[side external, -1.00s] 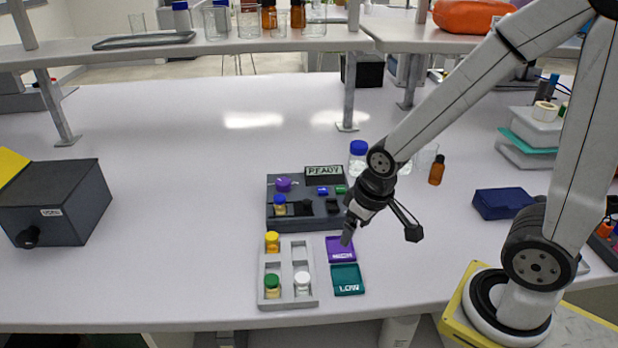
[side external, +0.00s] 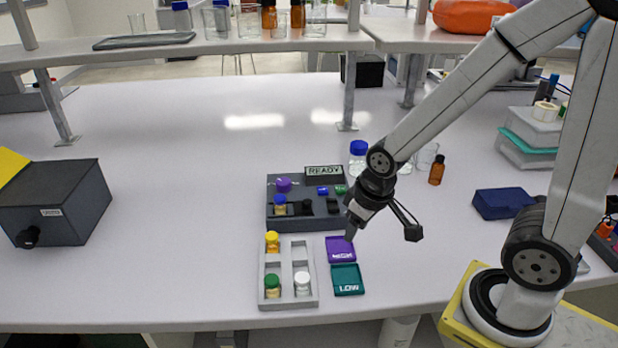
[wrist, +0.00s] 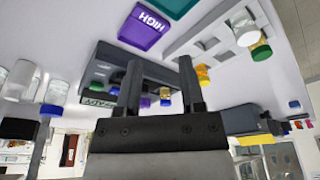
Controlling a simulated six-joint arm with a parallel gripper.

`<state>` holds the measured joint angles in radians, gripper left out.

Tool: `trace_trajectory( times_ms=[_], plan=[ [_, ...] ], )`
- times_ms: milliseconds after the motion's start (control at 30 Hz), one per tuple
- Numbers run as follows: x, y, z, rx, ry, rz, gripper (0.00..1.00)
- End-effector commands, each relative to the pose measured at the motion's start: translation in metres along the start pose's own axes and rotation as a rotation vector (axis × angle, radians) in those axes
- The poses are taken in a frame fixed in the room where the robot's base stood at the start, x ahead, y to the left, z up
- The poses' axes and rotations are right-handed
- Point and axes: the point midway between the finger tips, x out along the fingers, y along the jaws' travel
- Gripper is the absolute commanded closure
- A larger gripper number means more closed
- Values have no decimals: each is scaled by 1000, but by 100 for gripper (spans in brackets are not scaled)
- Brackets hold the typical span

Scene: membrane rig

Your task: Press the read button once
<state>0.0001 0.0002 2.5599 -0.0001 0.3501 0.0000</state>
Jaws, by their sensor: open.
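The dark grey rig (side external: 290,222) sits mid-bench with a small display (side external: 323,171) reading READY. A blue button (side external: 322,191) and a green button (side external: 341,189) are on its right part; their labels are too small to read. A purple knob (side external: 284,185) and a blue-capped vial (side external: 280,205) are at its left. My gripper (side external: 350,236) hangs at the rig's front right corner, above the purple card and apart from the buttons. In the wrist view my gripper (wrist: 160,78) shows two spread fingers with nothing held; they hide part of the rig (wrist: 112,60).
A grey vial rack (side external: 289,303) holding yellow-, green- and white-capped vials stands before the rig. A purple card (side external: 341,256), reading HIGH in the wrist view, and a teal LOW card (side external: 347,288) lie beside it. Bottles stand behind the rig. The bench at left is clear up to a dark box (side external: 70,205).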

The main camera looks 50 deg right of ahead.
Motion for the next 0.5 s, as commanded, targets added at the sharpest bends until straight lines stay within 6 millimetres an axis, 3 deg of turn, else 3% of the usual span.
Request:
trace_trajectory(
  times_ms=[33,133,500],
  plan=[
    [0,0,0,0,0,0,69],
    [0,0,0,0,0,0,100],
    [0,0,0,0,0,0,100]
  ],
)
